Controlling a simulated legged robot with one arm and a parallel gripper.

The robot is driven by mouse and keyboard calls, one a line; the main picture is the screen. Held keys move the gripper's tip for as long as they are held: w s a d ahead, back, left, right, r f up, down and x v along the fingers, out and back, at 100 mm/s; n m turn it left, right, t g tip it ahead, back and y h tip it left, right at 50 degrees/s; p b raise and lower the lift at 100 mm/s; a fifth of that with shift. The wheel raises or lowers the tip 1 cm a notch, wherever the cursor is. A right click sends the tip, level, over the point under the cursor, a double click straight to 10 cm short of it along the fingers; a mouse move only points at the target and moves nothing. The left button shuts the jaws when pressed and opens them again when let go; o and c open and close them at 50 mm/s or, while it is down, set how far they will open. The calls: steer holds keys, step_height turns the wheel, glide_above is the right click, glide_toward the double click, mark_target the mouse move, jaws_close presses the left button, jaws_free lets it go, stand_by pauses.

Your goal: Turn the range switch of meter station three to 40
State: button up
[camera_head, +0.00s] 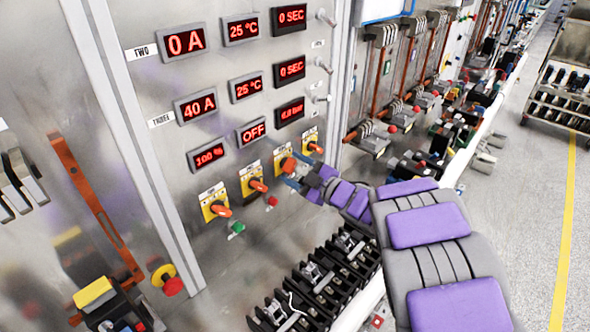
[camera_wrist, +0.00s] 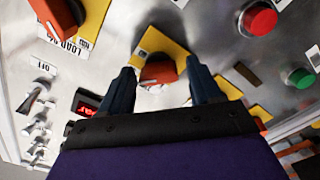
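The grey panel (camera_head: 150,80) has a row labelled THREE (camera_head: 161,121), whose first red display (camera_head: 196,105) reads 40 A. Below the displays, several orange rotary switches sit on yellow plates in a slanting row. My gripper (camera_head: 291,174) is at the third switch from the left (camera_head: 288,164). In the wrist view, my gripper (camera_wrist: 160,78) is open, its two dark fingers on either side of an orange knob (camera_wrist: 160,70) on a yellow plate. A gap shows on the left; I cannot tell whether the right finger touches. The switch markings are too small to read.
Neighbouring switches stand left (camera_head: 257,185) and right (camera_head: 315,147) of my gripper. A green button (camera_head: 238,227) and a red button (camera_head: 272,200) lie below the row. A black terminal rack (camera_head: 325,282) is under the panel. Open floor lies at the right.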

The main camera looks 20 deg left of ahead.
steer(key=shift+o, duration=0.4)
steer(key=shift+w, duration=0.1)
steer(key=p+v, duration=0.2)
steer(key=v, duration=1.5)
steer(key=shift+d, duration=0.2)
steer(key=shift+f, duration=0.1)
